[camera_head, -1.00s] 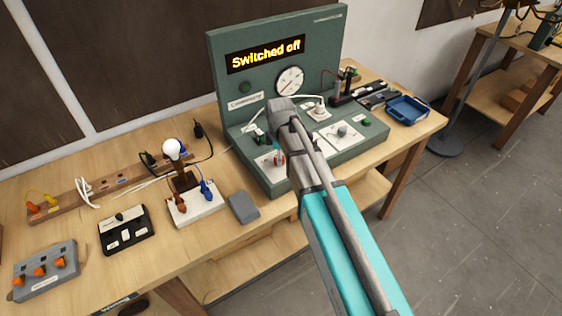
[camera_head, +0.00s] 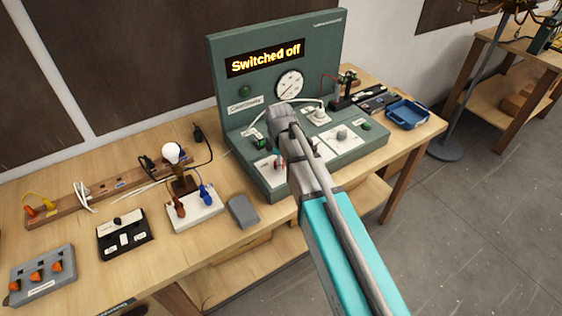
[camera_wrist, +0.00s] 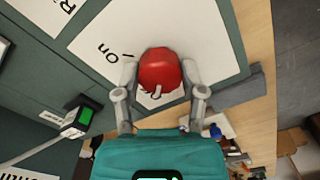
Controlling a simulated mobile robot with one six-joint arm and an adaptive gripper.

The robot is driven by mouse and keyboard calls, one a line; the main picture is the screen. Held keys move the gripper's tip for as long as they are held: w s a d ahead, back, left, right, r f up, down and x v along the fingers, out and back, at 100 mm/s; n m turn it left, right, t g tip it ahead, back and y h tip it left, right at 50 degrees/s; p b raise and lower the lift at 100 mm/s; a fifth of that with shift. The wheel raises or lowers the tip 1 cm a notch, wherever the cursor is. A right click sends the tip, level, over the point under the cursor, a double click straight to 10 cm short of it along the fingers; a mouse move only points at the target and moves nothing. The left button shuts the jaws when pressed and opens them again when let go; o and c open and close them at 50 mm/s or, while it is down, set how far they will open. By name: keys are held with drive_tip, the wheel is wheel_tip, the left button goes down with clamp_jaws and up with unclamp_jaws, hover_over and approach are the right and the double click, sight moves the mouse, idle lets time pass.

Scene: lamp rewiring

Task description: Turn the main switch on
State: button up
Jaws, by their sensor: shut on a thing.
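The main switch is a red knob (camera_wrist: 160,70) on a white plate (camera_wrist: 210,40) in the wrist view. The plate bears the word "On" and another marking partly hidden by the knob. My gripper (camera_wrist: 160,85) has one finger on each side of the red knob and is shut on it. In the head view the red knob (camera_head: 279,163) shows at the front left of the green test panel (camera_head: 350,155), beside my gripper (camera_head: 278,150), whose fingertips are mostly hidden by the arm. The panel's display (camera_head: 265,57) reads "Switched off".
A dial gauge (camera_head: 289,85) is on the panel's upright board. A lamp bulb on a stand (camera_head: 171,153), a grey block (camera_head: 243,212), a black switch box (camera_head: 124,236) and a blue tray (camera_head: 408,113) are on the wooden table. A green button (camera_wrist: 84,115) is near the knob.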

drive_tip(key=shift+d, duration=0.15)
drive_tip(key=shift+w, duration=0.1)
drive_tip(key=shift+m, duration=0.3)
drive_tip(key=m, duration=0.3)
drive_tip(key=shift+a, duration=0.2)
drive_tip(key=m, duration=0.5)
drive_tip(key=shift+m, duration=0.3)
drive_tip(key=m, duration=0.4)
drive_tip(key=shift+m, duration=2.4)
